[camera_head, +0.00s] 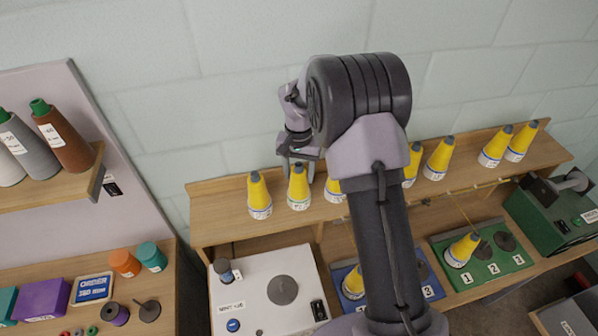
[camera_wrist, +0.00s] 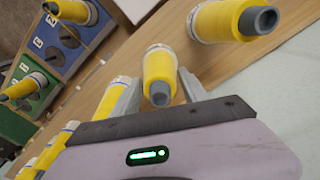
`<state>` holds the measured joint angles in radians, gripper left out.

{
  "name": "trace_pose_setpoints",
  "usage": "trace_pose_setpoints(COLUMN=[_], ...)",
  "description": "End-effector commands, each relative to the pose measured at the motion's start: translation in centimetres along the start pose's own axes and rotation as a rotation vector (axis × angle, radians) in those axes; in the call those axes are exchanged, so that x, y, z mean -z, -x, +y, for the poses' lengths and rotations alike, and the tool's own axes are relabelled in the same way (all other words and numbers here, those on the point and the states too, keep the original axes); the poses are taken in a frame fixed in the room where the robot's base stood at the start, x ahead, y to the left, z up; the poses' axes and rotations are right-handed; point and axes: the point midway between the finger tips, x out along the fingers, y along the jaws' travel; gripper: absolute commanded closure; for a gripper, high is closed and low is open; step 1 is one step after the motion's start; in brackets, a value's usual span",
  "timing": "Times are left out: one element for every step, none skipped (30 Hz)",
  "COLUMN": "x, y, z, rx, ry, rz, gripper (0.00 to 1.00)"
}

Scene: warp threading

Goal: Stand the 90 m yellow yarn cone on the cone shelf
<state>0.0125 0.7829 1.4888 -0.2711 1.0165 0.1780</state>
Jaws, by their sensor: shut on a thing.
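My gripper (camera_head: 299,168) is shut on a yellow yarn cone (camera_head: 299,194) with a grey tip, at the left part of the wooden cone shelf (camera_head: 222,228). The held cone stands upright at the shelf surface, but I cannot tell whether its base touches. In the wrist view the held cone (camera_wrist: 159,72) sits between the two fingers (camera_wrist: 160,88). Its label is too small to read, so I cannot confirm 90 m. Another yellow cone (camera_head: 259,198) stands just left of it, and one (camera_head: 333,190) stands to the right, partly hidden by my arm.
More yellow cones (camera_head: 439,160) stand farther right along the shelf. Below are a white scale-like panel (camera_head: 255,270), a blue numbered board (camera_head: 430,287) and a green numbered board (camera_head: 520,262) with a yellow cone (camera_head: 462,250). A side shelf (camera_head: 60,190) holds brown and grey cones.

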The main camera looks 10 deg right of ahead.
Motion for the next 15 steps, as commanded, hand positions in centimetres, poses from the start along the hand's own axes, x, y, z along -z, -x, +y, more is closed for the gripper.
trace_pose_setpoints(x=[0.00, 0.00, 0.00, 0.00, -0.01, -0.01, -0.02, -0.02, -0.03, -0.02, -0.02, -0.02, -0.02, -0.02, -0.02], y=[0.05, 0.03, -0.08, -0.20, -0.32, -0.45, -0.36, -0.33, -0.31, -0.31, -0.30, -0.30, -0.29, -0.29, -0.28], z=[0.00, 0.00, 0.01, 0.01, 0.01, 0.01, 0.02, 0.02, 0.02, 0.02, 0.02, 0.02, 0.02, 0.02, 0.02], rx=[0.000, 0.000, 0.000, 0.000, 0.000, 0.000, 0.000, 0.000, 0.000, 0.000, 0.000, 0.000, 0.000, 0.000, 0.000], ry=[0.000, 0.000, 0.000, 0.000, 0.000, 0.000, 0.000, 0.000, 0.000, 0.000, 0.000, 0.000, 0.000, 0.000, 0.000], rz=[0.000, 0.000, 0.000, 0.000, 0.000, 0.000, 0.000, 0.000, 0.000, 0.000, 0.000, 0.000, 0.000, 0.000, 0.000], gripper=[0.78, 0.78, 0.78, 0.78, 0.78, 0.78, 0.43, 0.37, 0.29, 0.27, 0.27, 0.27, 0.27, 0.27, 0.27])
